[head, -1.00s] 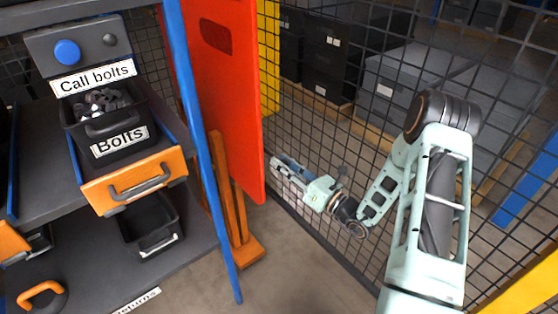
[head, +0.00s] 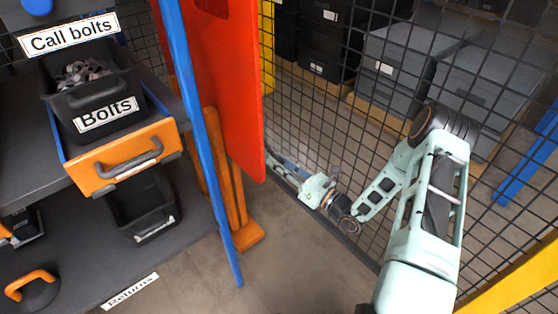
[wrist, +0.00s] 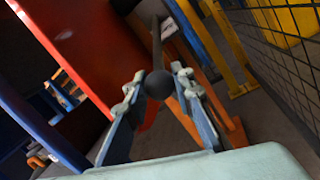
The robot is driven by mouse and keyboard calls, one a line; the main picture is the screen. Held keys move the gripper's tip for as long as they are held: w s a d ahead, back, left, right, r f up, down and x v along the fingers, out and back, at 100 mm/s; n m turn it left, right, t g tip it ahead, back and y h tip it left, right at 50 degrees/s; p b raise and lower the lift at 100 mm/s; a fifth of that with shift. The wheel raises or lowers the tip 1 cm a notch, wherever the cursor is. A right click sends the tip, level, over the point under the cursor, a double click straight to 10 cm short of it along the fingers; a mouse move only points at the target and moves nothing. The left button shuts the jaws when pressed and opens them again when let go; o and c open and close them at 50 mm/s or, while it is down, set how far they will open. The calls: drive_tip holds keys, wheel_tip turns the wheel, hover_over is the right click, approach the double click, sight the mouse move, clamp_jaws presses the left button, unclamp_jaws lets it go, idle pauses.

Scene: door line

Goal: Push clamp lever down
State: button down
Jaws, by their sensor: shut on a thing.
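In the wrist view a dark ball knob (wrist: 158,84) sits between the two fingertips of my gripper (wrist: 158,86). A dark rod (wrist: 156,45) runs up from the knob, and I take this to be the clamp lever. The fingers are closed in on both sides of the knob. In the head view my gripper (head: 283,166) is low beside the lower edge of the red panel (head: 228,85), next to the mesh fence. The fingertips are hard to make out there, and the knob cannot be told apart. The clamp's base is not clearly visible.
Left are a blue post (head: 205,150), an orange stand (head: 238,215) and a shelf with an orange drawer (head: 125,158) and a Bolts bin (head: 105,112). Open floor (head: 290,260) lies in front.

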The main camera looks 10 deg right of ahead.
drive_tip(key=shift+f, duration=0.15)
drive_tip(key=c, duration=1.6)
unclamp_jaws()
drive_tip(key=v, duration=1.2)
